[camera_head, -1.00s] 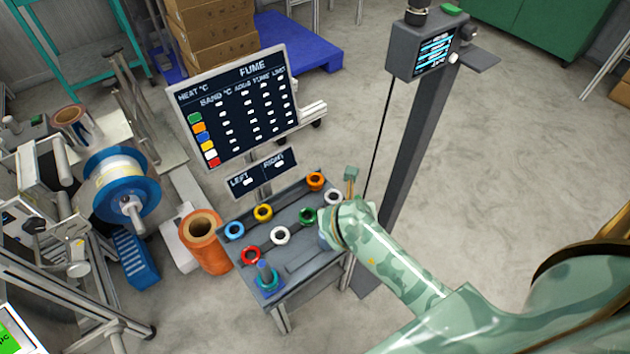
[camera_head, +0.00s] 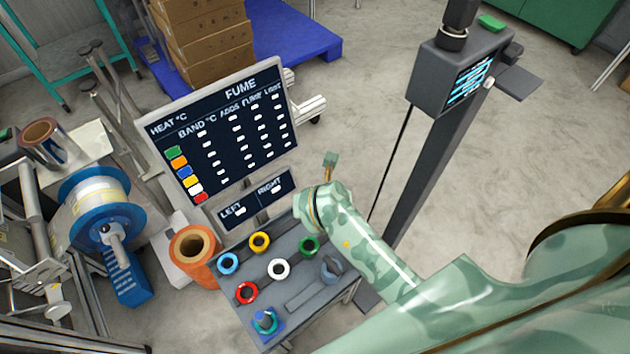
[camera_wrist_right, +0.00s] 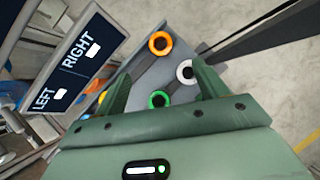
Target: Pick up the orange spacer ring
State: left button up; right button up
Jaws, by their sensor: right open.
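The orange spacer ring (camera_wrist_right: 160,43) lies flat near the far end of the grey rack table in the right wrist view. In the head view it is hidden behind my right arm. My right gripper (camera_wrist_right: 163,74) is open and empty, its two fingers apart. The orange ring shows beyond the fingertips, between them and a little above in the picture. A white ring (camera_wrist_right: 184,70) lies close to the right finger, and a green ring (camera_wrist_right: 158,99) shows between the fingers. My left gripper is in neither view.
The table also holds yellow (camera_head: 260,241), blue (camera_head: 228,263), red (camera_head: 246,292) and white (camera_head: 278,268) rings, and a teal ring on a blue stand (camera_head: 265,320). A sign board (camera_head: 228,130) stands behind the table; a dark column (camera_head: 432,165) stands right of it.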

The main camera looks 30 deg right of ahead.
jog(key=b+x, duration=0.3)
jog(key=x, duration=0.5)
jog(key=shift+f+b, duration=0.4)
jog(key=shift+w+d+f+b, duration=0.25)
jog(key=shift+w+f+b, duration=0.1)
jog(key=shift+f, duration=0.25)
jog(key=b+x, duration=0.1)
jog(key=x, duration=0.1)
jog(key=b+x, duration=0.2)
jog(key=shift+s+a+f, duration=0.1)
jog(key=shift+f, duration=0.45)
jog(key=shift+r, duration=0.2)
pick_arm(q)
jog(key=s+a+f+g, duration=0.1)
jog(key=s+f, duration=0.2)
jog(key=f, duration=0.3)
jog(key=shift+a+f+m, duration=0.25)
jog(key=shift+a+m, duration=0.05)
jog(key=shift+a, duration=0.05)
pick_arm(e)
jog(key=c, duration=1.1)
